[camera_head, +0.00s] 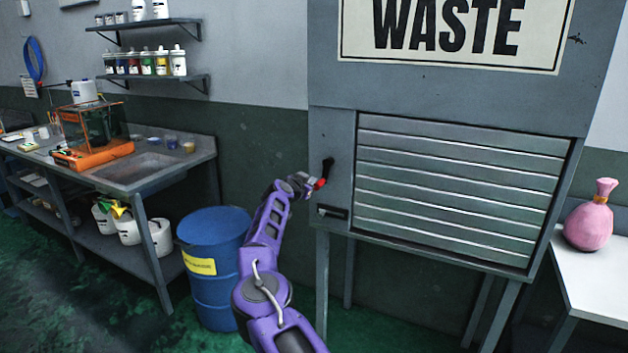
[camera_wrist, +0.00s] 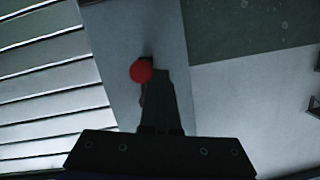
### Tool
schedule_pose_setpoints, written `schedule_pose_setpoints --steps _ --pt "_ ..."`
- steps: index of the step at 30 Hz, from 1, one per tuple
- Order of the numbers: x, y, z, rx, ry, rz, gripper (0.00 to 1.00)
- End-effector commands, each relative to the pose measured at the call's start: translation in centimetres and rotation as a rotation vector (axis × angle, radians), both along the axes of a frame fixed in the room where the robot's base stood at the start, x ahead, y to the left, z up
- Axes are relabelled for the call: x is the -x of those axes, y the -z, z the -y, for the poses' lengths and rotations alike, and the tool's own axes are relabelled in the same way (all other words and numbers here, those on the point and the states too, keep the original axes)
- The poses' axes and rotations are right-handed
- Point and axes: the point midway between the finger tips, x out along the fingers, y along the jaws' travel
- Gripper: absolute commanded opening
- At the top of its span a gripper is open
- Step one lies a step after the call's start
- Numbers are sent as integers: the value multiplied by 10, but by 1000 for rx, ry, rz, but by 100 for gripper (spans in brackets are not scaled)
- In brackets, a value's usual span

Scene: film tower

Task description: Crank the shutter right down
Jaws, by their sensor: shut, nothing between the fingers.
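The shutter (camera_head: 455,190) is a set of grey metal slats in the front of the waste cabinet. Its slats span the opening down to near the bottom edge; I cannot tell if a thin gap is left there. Its slats also show at the left of the wrist view (camera_wrist: 45,90). The crank (camera_head: 328,166) is a small black arm on the panel left of the shutter. Its red knob (camera_wrist: 142,70) hangs at the crank's lower end. My gripper (camera_head: 313,183) is shut and empty, right at the knob; whether they touch is unclear.
A dark slot plate (camera_head: 332,212) sits on the panel below the crank. A blue drum (camera_head: 212,250) stands left of my arm, beside a workbench (camera_head: 150,175). A pink sack (camera_head: 589,222) rests on a white table (camera_head: 600,285) at right.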

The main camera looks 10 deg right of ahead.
Motion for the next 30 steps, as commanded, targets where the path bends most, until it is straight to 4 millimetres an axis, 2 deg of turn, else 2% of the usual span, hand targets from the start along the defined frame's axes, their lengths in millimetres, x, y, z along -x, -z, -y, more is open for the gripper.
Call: schedule_pose_setpoints --steps 23,30 --pt "1 2 -1 45 1 -34 0" --pt "2 -8 -1 44 2 -33 0"
